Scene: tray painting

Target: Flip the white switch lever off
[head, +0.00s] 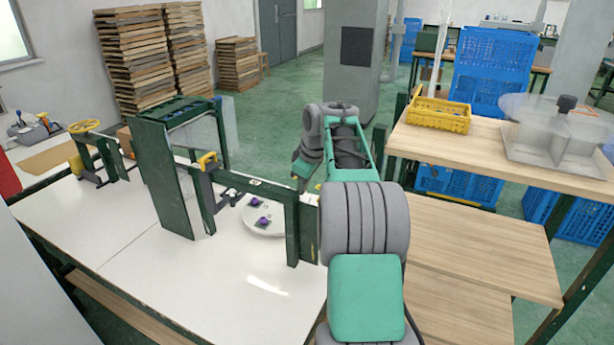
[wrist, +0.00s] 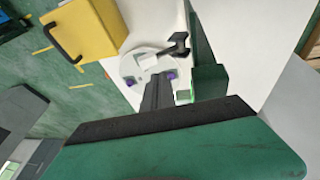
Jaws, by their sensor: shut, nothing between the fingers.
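I cannot make out a white switch lever for certain. In the wrist view, a small white piece (wrist: 154,61) lies over the round white plate (wrist: 130,68), near a dark T-shaped part (wrist: 176,48). A green box (wrist: 209,84) with a small pale, green-edged square stands just right of my fingers. My gripper (wrist: 159,78) is shut and empty, its dark fingers pointing towards the plate. In the head view the round plate (head: 249,226) sits on the white table behind a dark green frame; my arm's end is left of the upper arm, fingers unclear.
A dark green frame (head: 303,225) and tall green panel (head: 163,180) stand on the white table (head: 120,260). Purple pieces (head: 263,221) lie on the plate. A yellow box (wrist: 88,30) is left in the wrist view. A wooden shelf (head: 500,150) holds a yellow crate (head: 438,115).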

